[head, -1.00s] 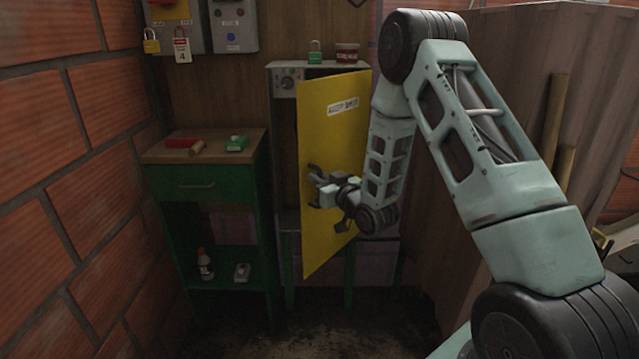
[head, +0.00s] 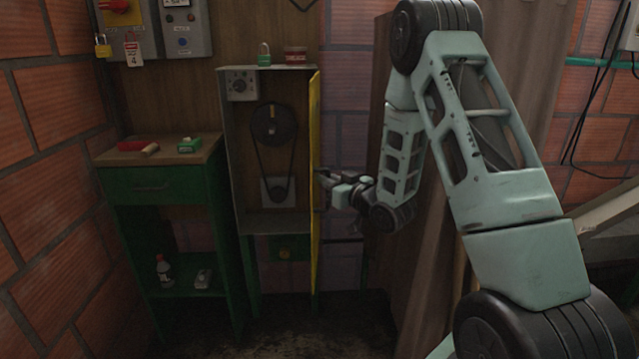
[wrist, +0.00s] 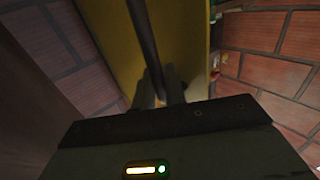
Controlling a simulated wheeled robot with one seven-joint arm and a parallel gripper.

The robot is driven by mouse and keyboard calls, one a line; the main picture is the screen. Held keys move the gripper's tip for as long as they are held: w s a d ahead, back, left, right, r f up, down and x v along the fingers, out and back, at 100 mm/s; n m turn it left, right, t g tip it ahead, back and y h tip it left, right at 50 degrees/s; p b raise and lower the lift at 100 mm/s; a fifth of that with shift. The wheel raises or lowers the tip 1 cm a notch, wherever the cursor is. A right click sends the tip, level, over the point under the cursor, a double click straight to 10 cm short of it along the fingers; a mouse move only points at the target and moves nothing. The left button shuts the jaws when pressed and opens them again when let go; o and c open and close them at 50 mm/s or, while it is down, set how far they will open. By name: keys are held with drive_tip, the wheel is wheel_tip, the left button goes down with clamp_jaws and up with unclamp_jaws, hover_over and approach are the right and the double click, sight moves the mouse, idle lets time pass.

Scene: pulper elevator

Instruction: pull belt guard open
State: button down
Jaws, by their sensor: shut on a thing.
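The yellow belt guard (head: 316,190) is swung open and shows nearly edge-on in the head view, at the right side of the grey cabinet (head: 231,150). The pulleys and belt (head: 273,125) inside are exposed. My gripper (head: 325,180) is at the guard's outer face, right of it in the picture. In the wrist view, the guard (wrist: 190,40) fills the upper middle, with a long dark bar handle (wrist: 145,40) running down its face. There my gripper (wrist: 161,88) is shut on that bar. The exact contact at the fingertips is dark.
A green workbench (head: 155,185) with tools on top stands left of the cabinet. A green padlock (head: 264,58) and a red tin (head: 296,56) sit on the cabinet. A brown panel (head: 440,240) stands behind my arm. Brick walls close the left and back.

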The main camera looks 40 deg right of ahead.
drive_tip(key=shift+d, duration=0.2)
drive_tip(key=c, duration=1.5)
unclamp_jaws()
drive_tip(key=shift+c, duration=0.2)
